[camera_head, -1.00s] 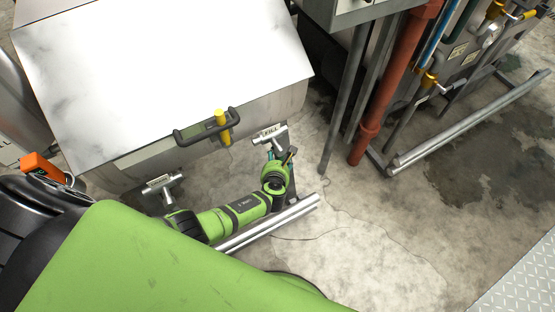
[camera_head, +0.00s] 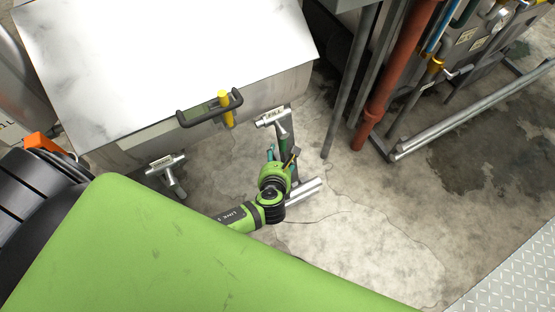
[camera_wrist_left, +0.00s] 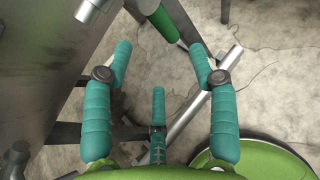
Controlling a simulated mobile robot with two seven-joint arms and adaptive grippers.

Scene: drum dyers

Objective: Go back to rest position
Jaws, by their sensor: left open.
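My left gripper (camera_head: 285,157) is small in the head view, at the end of my green arm, low in front of the metal box. Its teal fingers are partly hidden by the wrist. In the left wrist view my left gripper (camera_wrist_left: 160,60) shows three teal fingers spread wide with nothing between them. A green post with a metal end lies beyond the fingertips there; I cannot tell the exact gap. My right gripper is in neither view.
The metal box (camera_head: 165,60) has a black handle (camera_head: 205,112) with a yellow grip on its front edge. Labelled metal T-pieces (camera_head: 165,163) stand before it. A red pipe (camera_head: 395,75) and floor rails (camera_head: 470,115) are to the right. Bare concrete floor (camera_head: 370,240) lies between.

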